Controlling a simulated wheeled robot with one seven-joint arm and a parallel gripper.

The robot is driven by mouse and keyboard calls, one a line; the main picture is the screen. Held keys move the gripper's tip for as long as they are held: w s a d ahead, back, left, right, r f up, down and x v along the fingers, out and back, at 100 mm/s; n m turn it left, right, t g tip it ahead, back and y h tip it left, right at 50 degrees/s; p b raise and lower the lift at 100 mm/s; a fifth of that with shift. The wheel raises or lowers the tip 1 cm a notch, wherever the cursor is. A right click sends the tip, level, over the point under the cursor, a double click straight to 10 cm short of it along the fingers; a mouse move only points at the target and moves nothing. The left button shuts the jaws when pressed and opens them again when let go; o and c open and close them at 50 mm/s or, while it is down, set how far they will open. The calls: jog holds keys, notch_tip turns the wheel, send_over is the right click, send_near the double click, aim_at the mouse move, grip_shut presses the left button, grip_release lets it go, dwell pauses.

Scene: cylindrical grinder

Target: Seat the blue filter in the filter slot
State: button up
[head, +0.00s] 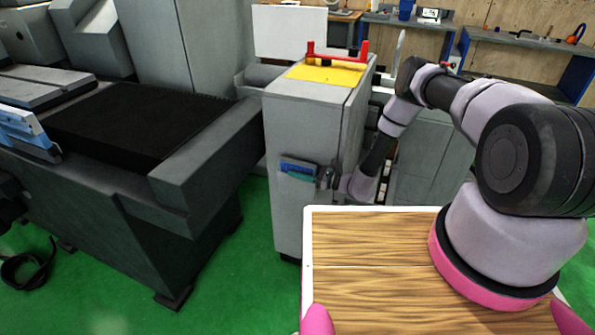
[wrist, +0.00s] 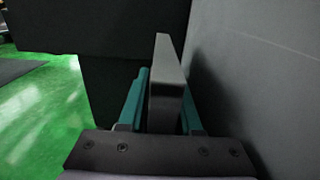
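In the head view a small blue block (head: 296,165), which looks like the blue filter, shows at the front face of the grey cabinet (head: 296,219). Teal fingers of my gripper (head: 307,177) lie just below and in front of it, reaching in from the right. In the wrist view my gripper (wrist: 160,100) has one teal finger on each side of an upright grey bar (wrist: 168,85). I cannot tell whether the fingers press on the bar, or whether it belongs to the filter. The filter slot's opening is not clearly visible.
A large dark grey machine (head: 165,200) stands left. Green floor (head: 225,275) is open between them. A wooden-topped tray (head: 370,270) lies in front.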

aim_at(316, 176)
jog(key=shift+o, duration=0.7)
jog(key=v, duration=1)
jog(key=shift+s+d, duration=0.15)
jog(key=shift+d, duration=0.25)
